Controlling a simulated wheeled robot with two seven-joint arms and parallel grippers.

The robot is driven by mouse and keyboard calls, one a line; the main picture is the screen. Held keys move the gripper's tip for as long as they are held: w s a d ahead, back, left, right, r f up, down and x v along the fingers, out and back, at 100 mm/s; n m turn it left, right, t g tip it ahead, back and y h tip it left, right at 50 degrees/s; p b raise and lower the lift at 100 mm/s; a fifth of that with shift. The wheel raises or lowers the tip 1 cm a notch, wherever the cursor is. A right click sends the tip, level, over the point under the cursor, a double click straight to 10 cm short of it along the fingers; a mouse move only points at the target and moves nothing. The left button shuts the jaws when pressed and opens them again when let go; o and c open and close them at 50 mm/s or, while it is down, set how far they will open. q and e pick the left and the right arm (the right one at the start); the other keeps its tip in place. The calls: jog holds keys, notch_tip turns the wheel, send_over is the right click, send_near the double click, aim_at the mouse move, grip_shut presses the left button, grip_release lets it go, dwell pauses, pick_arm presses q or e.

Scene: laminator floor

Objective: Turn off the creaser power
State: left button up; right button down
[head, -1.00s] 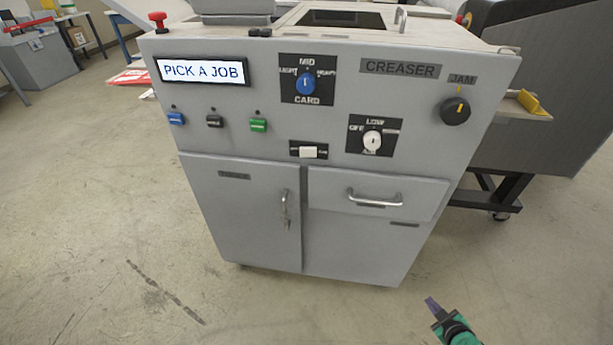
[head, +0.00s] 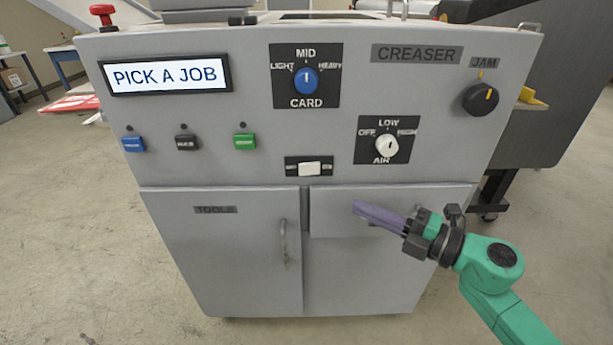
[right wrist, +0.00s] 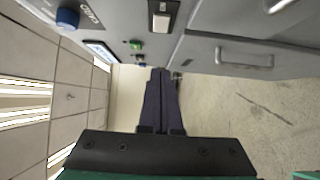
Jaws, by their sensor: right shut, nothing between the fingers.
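The creaser (head: 250,115) is a grey cabinet facing me. Its screen (head: 165,75) is lit and reads "PICK A JOB". A white rocker switch (head: 309,168) sits on a black plate low in the panel's middle; its small labels are too blurred to read. The switch also shows in the right wrist view (right wrist: 160,22), near the top edge. My right gripper (head: 357,208) has purple fingers, shut and empty. It is in front of the drawer, below and to the right of the switch, apart from it. My left gripper is not in view.
The panel also has a blue CARD knob (head: 306,80), a white AIR knob (head: 387,145), a black JAM knob (head: 481,98), and blue (head: 133,144), black (head: 187,143) and green (head: 245,142) buttons. A red emergency button (head: 103,13) stands on top. The drawer handle (right wrist: 243,58) sticks out.

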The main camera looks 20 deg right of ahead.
jog(key=p, duration=0.1)
send_near(300, 173)
jog(key=a, duration=0.4)
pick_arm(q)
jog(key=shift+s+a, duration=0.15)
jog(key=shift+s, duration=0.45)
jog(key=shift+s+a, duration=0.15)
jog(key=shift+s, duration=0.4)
pick_arm(e)
jog(key=shift+w+d, duration=0.1)
jog(key=shift+w, duration=2.15)
